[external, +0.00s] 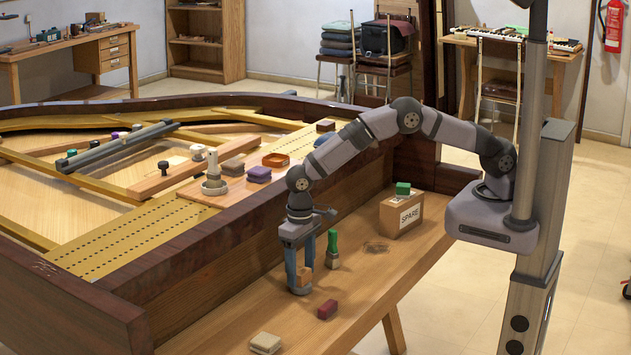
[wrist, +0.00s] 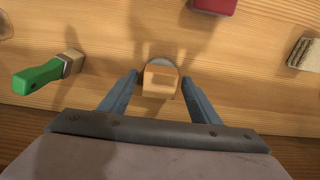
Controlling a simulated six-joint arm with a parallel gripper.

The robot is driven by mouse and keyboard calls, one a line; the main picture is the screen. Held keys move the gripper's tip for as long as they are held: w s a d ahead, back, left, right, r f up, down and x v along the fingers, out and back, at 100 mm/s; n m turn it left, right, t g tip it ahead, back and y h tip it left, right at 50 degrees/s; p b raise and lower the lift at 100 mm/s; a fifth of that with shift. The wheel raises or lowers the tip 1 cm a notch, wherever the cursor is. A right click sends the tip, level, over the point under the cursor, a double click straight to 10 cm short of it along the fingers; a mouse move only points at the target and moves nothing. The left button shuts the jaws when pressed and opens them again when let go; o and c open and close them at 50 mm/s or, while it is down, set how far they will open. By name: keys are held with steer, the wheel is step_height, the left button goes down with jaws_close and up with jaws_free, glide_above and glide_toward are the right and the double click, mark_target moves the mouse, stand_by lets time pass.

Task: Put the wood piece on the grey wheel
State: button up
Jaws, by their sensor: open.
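The wood piece (wrist: 160,82) is a small light-brown block between my gripper's fingers in the wrist view. The rounded edge of the grey wheel (wrist: 160,62) shows just behind it, and the wood piece covers most of the wheel. In the external view the wood piece (external: 305,276) shows beside a finger, low over the bench, with the grey wheel (external: 300,290) at its foot. It appears to rest on the wheel, but the contact is hidden. My gripper (wrist: 160,78) is open, pointing down, with a small gap on each side of the piece.
A green-handled brush (external: 333,248) stands close by. A red block (external: 327,309) and a pale block (external: 265,343) lie toward the front. A box marked SPARE (external: 402,214) carries a green block (external: 403,188). The dark piano case (external: 215,270) rises alongside the bench.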

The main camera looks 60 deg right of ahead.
mark_target(301, 270)
step_height(301, 270, up, 12)
steer(key=b, duration=0.1)
steer(key=shift+r+b, duration=0.2)
steer(key=shift+b, duration=0.2)
stand_by(0.3)
steer(key=s+d+r, duration=0.1)
steer(key=s+d, duration=0.1)
steer(key=d, duration=2.2)
steer(key=s+d+f, duration=0.3)
steer(key=s+d, duration=1)
steer(key=s, duration=0.2)
steer(key=shift+f, duration=0.3)
steer(key=shift+r, duration=0.1)
